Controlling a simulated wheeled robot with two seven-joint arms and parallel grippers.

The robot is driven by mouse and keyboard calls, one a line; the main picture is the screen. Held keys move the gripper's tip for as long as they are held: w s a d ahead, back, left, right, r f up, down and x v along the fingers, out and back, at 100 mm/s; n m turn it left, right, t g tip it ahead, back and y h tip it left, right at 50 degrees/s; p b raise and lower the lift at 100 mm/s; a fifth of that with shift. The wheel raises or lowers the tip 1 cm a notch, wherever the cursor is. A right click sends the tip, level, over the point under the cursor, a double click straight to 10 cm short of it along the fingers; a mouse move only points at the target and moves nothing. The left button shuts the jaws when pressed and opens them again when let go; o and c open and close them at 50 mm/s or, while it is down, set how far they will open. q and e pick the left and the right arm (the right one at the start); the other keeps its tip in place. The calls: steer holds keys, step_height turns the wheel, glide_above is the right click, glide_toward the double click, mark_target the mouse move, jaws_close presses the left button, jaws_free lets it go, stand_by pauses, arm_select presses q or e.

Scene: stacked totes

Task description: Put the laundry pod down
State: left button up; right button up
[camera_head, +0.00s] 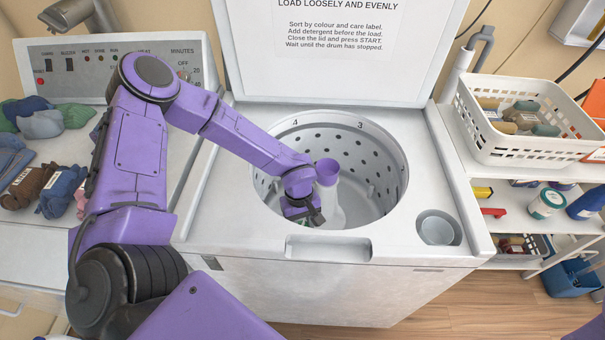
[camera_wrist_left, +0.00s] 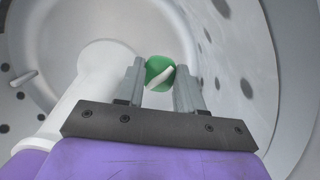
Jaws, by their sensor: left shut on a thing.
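The laundry pod (camera_wrist_left: 157,68) is green with a white stripe. In the left wrist view it sits between the two fingertips of my left gripper (camera_wrist_left: 160,84), which is shut on it. In the head view my left gripper (camera_head: 305,217) reaches down inside the open washer drum (camera_head: 385,170), near its front wall and left of the central agitator. The pod is mostly hidden there by the gripper. The drum floor shows beyond the pod in the wrist view; I cannot tell the exact gap. My right gripper is not in view.
The white agitator (camera_head: 331,205) with a purple top stands close beside my left gripper. The drum rim surrounds my forearm, and the lid (camera_head: 340,65) is up. A white basket (camera_head: 520,150) stands at right; folded laundry (camera_head: 62,190) lies at left.

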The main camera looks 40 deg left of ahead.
arm_select(q)
step_height(320, 180, down, 9)
steer(key=shift+f, duration=0.15)
stand_by(0.4)
steer(key=shift+f+b, duration=0.6)
steer(key=shift+b, duration=0.05)
steer(key=o, duration=1)
steer(key=shift+r, duration=0.2)
steer(key=shift+r+p, duration=0.45)
steer(key=shift+p, duration=0.15)
step_height(320, 180, up, 12)
steer(key=a, duration=0.1)
steer(key=shift+w+a, duration=0.25)
steer(key=shift+w, duration=0.15)
